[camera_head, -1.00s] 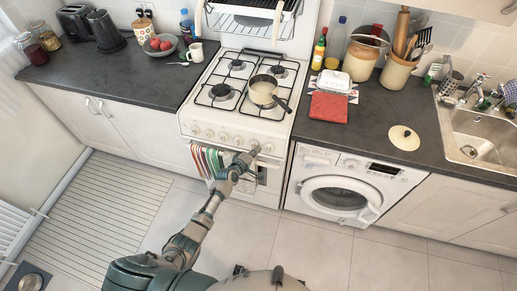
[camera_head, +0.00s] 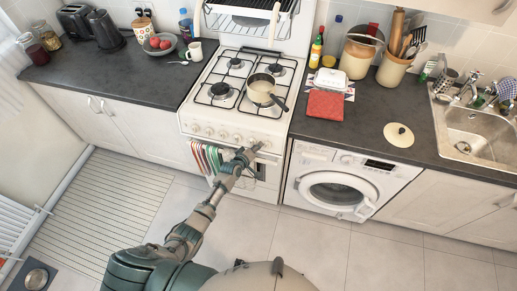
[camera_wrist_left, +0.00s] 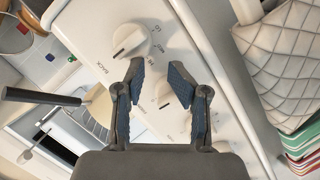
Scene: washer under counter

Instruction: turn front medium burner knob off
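The white stove (camera_head: 225,115) has a row of white burner knobs (camera_head: 208,130) along its front panel. My left gripper (camera_head: 250,152) is at the right part of this row in the head view. In the left wrist view my left gripper (camera_wrist_left: 158,68) is open, with its dark padded fingers apart. Another knob (camera_wrist_left: 131,40), beside printed lettering including BACK, lies just beyond the fingertips. I cannot tell whether a finger touches a knob. My right gripper is not in view.
A saucepan (camera_head: 262,92) sits on the right front burner, its handle toward the right. Striped towels (camera_head: 205,158) hang on the oven front left of my gripper. The washer (camera_head: 345,180) stands to the right under the counter. The floor (camera_head: 310,250) in front is clear.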

